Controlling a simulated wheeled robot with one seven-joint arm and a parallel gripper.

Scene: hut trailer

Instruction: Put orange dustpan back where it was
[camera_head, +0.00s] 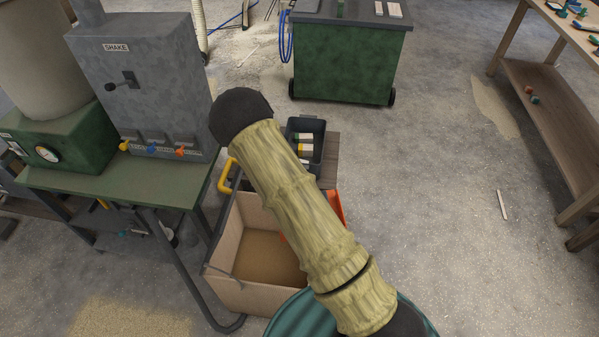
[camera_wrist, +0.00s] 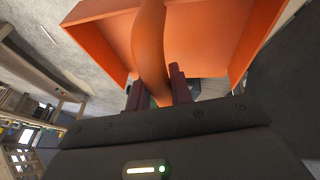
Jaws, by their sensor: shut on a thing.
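The orange dustpan (camera_wrist: 210,38) fills the upper part of the wrist view. Its curved handle (camera_wrist: 150,45) runs down between the two dark fingers of my gripper (camera_wrist: 158,92), which is shut on it. In the head view only an orange edge of the dustpan (camera_head: 338,203) shows beside my arm. My arm hides the rest of it and my gripper there. I cannot tell from these views whether the dustpan touches anything else.
An open box (camera_head: 222,274) stands left of my arm. Behind it a grey bin (camera_head: 318,126) with several blocks sits on a brown surface (camera_head: 330,160). A machine marked SHAKE (camera_head: 150,80) stands left, a green cart (camera_head: 348,62) behind, and a workbench (camera_head: 550,95) right. Floor between is mostly clear.

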